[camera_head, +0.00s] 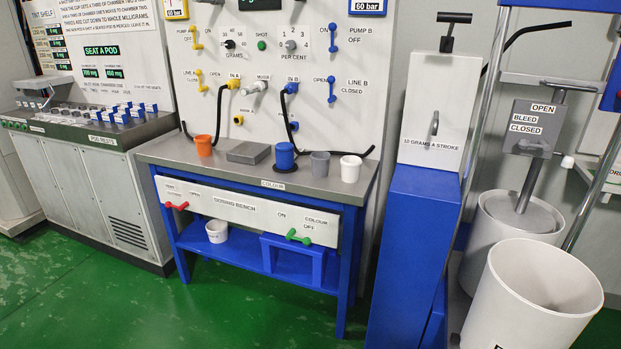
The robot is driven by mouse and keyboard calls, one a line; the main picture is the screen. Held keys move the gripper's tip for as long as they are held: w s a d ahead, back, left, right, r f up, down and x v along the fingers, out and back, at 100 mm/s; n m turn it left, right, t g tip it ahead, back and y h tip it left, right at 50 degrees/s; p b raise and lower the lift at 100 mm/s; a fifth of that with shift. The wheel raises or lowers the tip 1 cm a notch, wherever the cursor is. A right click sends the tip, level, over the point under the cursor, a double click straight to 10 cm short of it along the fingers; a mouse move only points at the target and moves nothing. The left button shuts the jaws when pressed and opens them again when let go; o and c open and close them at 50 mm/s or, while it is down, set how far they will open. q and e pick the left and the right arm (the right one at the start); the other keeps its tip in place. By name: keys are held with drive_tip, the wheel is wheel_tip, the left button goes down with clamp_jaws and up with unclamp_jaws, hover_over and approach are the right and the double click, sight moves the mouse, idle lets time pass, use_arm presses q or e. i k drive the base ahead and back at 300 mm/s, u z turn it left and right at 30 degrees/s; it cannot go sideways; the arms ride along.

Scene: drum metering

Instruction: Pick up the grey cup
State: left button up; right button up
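The grey cup (319,164) stands upright on the grey top of the dosing bench (220,170). It is between a blue cup (285,157) on its left and a white cup (350,168) on its right, close to both. An orange cup (204,146) stands further left on the same bench. Neither of my grippers is in view.
A flat grey plate (248,153) lies between the orange and blue cups. Black hoses hang from the panel behind the bench. A tall blue stand (411,260) is to the right, with a large white drum (532,300) beyond it. Green floor (230,310) is clear in front.

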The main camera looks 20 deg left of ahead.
sight(320, 160)
drive_tip(key=u, duration=0.75)
drive_tip(key=i, duration=0.6)
drive_tip(key=u, duration=0.4)
